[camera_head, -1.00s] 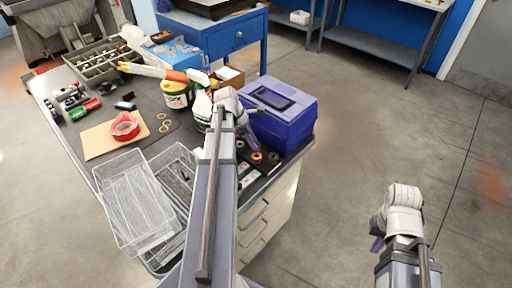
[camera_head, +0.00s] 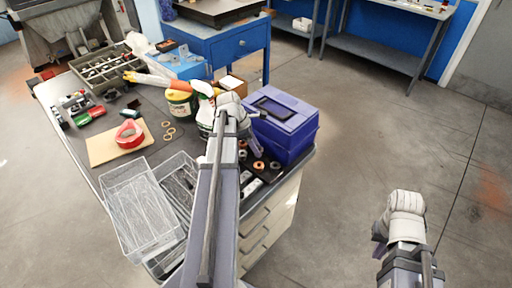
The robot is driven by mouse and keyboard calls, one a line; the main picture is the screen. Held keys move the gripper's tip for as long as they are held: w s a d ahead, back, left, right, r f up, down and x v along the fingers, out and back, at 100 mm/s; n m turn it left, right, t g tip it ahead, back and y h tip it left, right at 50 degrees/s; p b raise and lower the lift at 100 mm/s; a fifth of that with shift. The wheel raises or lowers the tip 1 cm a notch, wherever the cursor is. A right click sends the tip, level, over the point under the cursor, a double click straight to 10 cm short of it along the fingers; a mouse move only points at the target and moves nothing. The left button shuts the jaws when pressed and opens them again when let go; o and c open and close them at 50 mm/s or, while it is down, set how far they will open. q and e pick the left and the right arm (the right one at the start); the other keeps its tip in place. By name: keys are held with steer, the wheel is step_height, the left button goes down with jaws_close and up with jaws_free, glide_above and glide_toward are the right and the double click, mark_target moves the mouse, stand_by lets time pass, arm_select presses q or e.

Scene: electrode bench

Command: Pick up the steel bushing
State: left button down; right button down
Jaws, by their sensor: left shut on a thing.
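My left gripper (camera_head: 257,148) points down at the right end of the bench, close to the front of the purple box. It is shut on a small part, which I take to be the steel bushing; the fingers and wrist mostly hide it. An orange-brown ring (camera_head: 258,166) and a dark ring (camera_head: 275,166) lie on the dark mat just below the fingertips. My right gripper (camera_head: 379,248) is at the lower right over open floor, off the bench; its fingers are mostly hidden behind its wrist.
A purple box (camera_head: 287,125) stands right beside my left gripper. The floor at right is clear.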

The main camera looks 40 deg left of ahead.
step_height(320, 180, up, 16)
steer(key=p, duration=1.4)
steer(key=shift+f+p, duration=0.25)
steer(key=shift+p, duration=0.1)
steer(key=shift+s, duration=0.15)
